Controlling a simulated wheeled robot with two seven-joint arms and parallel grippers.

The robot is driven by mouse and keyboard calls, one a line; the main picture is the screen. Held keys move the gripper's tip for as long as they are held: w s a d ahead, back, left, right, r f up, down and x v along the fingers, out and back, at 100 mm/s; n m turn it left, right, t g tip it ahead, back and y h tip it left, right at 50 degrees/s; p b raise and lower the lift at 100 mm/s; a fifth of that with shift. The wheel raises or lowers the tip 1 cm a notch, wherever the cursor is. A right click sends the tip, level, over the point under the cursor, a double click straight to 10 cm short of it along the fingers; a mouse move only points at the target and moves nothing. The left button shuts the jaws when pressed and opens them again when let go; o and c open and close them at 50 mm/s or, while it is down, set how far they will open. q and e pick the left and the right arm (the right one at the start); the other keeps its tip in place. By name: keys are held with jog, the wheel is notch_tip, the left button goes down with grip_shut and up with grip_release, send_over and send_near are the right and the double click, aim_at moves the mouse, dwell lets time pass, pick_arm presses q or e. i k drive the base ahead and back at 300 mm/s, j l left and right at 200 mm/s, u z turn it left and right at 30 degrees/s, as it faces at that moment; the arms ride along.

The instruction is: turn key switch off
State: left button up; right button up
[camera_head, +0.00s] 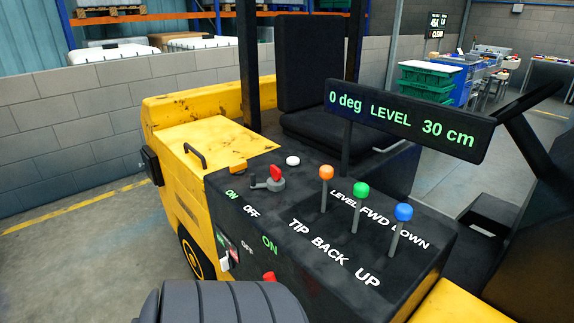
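A yellow and black forklift (178,140) fills the middle of the view. On its black console (262,215) is a rotary switch (275,177) with a grey base, a red knob and a dark lever reaching left. A green ON and a white OFF are printed in front of it. A small switch panel (229,250) on the console's side has a white part, with ON and OFF lettering near it. A red part (269,276) sits below another green ON, partly hidden. I cannot tell which one is the key switch. Neither of my grippers is in view.
Orange (326,173), green (361,189) and blue (404,212) knobbed levers stand on the console's right. A display (408,121) above reads "0 deg LEVEL 30 cm". A black seat (315,90) is behind. The floor at left (90,260) is clear.

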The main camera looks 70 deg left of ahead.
aim_at(274, 185)
jog(key=u, duration=2.6)
